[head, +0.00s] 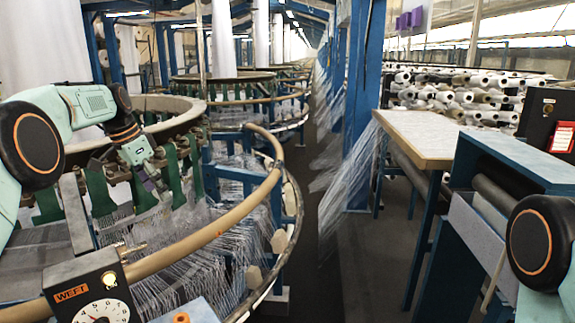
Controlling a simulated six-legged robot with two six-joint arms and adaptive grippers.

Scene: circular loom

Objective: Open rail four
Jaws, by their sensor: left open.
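The circular loom (215,240) fills the left of the head view, with a tan ring rail around it. Several upright green rail pieces (98,190) stand inside the ring; I cannot read numbers on them, so I cannot tell which is rail four. My left gripper (153,182) points down among these green pieces, its fingers open. I cannot tell whether it touches one; its tips are small and partly merge with the loom parts behind. My right gripper is out of the picture; only a joint of my right arm shows at the lower right.
A black box marked WEFT with a white dial (103,310) stands at the lower left, close to the ring. A wooden-topped table (418,135) and a blue machine with rollers (515,160) stand on the right. A dark aisle floor (340,270) runs between, with loose white threads beside it.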

